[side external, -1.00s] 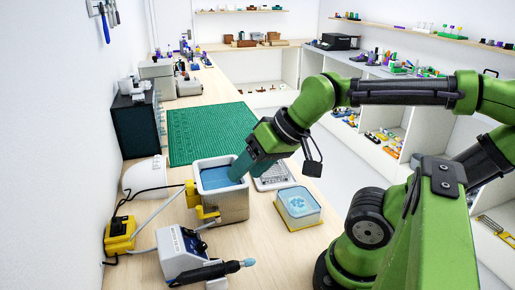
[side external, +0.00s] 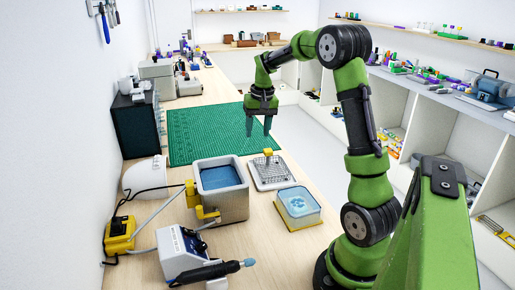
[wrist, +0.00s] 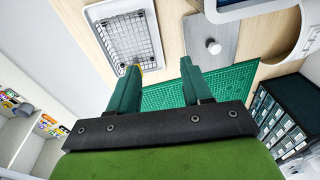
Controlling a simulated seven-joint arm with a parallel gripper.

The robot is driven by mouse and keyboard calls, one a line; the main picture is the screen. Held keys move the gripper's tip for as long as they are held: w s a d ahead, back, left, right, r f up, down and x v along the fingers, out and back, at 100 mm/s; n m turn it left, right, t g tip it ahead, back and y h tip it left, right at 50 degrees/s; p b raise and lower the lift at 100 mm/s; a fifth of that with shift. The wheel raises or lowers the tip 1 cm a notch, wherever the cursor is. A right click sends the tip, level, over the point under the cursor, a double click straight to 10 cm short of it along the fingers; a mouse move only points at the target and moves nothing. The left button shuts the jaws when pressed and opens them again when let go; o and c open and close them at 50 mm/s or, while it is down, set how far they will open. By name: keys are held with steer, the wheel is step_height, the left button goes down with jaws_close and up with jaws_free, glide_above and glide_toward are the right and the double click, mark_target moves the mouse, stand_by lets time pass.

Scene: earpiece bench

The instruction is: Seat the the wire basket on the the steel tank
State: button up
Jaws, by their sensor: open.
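The wire basket (side external: 272,175) is a shallow mesh basket with a yellow grip (side external: 268,152) at its far edge. It rests in a white tray on the bench, to the right of the steel tank (side external: 235,207). The tank is an open box with blue liquid inside. My gripper (side external: 258,130) is open and empty, fingers down, raised beyond the basket and apart from it. In the wrist view the basket (wrist: 125,40) lies ahead of the left finger, which partly hides the yellow grip. Part of the tank shows at that view's top edge.
A clear tub with blue contents (side external: 298,203) sits right of the tank. A green mat (side external: 205,135) covers the bench behind. A yellow clamp (side external: 203,205) is on the tank's left side. A grey plate with a knob (wrist: 212,46) lies beside the basket in the wrist view.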

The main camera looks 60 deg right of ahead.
steer(key=g, duration=0.1)
glide_toward(268, 150)
steer(key=shift+s+a+m, duration=0.15)
steer(key=shift+a+m, duration=0.15)
steer(key=shift+a, duration=0.3)
steer(key=shift+w+d+f, duration=0.1)
steer(key=shift+d+f, duration=0.15)
steer(key=shift+f, duration=1.15)
steer(key=shift+w+d+f, duration=0.1)
steer(key=shift+d+f, duration=0.15)
steer(key=shift+f, duration=1.15)
steer(key=shift+w+d+f, duration=0.1)
steer(key=shift+d+f, duration=0.15)
steer(key=shift+f, duration=1.15)
steer(key=c, duration=0.9)
steer(key=shift+o, duration=0.2)
step_height(268, 150, up, 11)
steer(key=shift+r, duration=0.15)
